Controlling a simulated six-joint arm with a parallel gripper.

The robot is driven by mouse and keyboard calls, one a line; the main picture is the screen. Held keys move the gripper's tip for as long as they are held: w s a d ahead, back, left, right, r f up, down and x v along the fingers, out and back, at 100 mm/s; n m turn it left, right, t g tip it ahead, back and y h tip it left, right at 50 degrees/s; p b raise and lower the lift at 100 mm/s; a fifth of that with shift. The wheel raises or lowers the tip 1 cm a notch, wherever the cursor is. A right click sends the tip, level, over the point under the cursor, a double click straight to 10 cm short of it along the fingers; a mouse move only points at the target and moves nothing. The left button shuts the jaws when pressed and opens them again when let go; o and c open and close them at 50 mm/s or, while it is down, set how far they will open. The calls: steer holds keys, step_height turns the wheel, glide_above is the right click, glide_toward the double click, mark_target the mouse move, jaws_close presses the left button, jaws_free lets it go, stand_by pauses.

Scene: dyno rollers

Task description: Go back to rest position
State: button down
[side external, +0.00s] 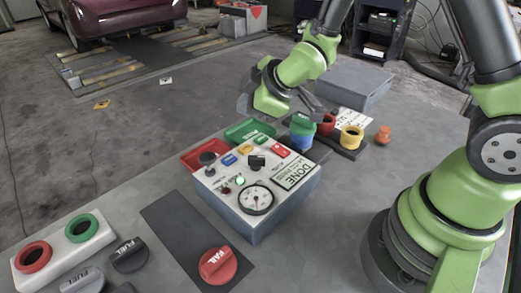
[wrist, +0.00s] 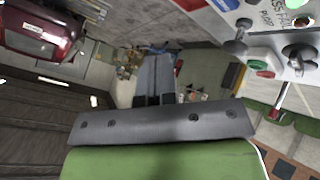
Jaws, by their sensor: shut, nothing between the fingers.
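My gripper (wrist: 154,62) is shut and empty in the wrist view, its two dark fingers together beyond the grey bracket. In the side view my green wrist hangs above the table behind the control box (side external: 234,207), near the cups. The fingers are hard to make out there against the dark parts. The control box has a gauge (side external: 256,199), a lit green lamp (side external: 240,181), coloured buttons and a label reading DONE. Part of a panel with knobs (wrist: 262,64) shows at the upper right of the wrist view.
Green and blue cups (side external: 301,133) and a yellow ring (side external: 351,137) stand close to my wrist. A red FAIL knob (side external: 217,265) is at the front, and fuel knobs (side external: 129,255) lie left. A grey box (side external: 346,85) stands behind. A car (side external: 122,16) is at the back.

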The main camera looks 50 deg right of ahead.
steer(key=s+d+r+m+g, duration=0.1)
steer(key=s+d+r+m, duration=0.1)
steer(key=s+r+m, duration=1)
steer(key=s+a+r+m, duration=0.1)
steer(key=s+r, duration=0.2)
steer(key=s, duration=0.7)
steer(key=shift+r+m+g+y, duration=0.3)
steer(key=shift+m, duration=0.1)
steer(key=shift+w, duration=0.1)
steer(key=w+n+g, duration=0.2)
steer(key=w+g, duration=0.2)
steer(key=w, duration=0.9)
steer(key=w+a+f+n+g+h, duration=0.1)
steer(key=w+f+n+g+h, duration=0.1)
steer(key=w+f, duration=0.7)
steer(key=shift+w+a+f+g, duration=0.15)
steer(key=shift+w+f+g, duration=0.25)
steer(key=shift+f+g, duration=0.2)
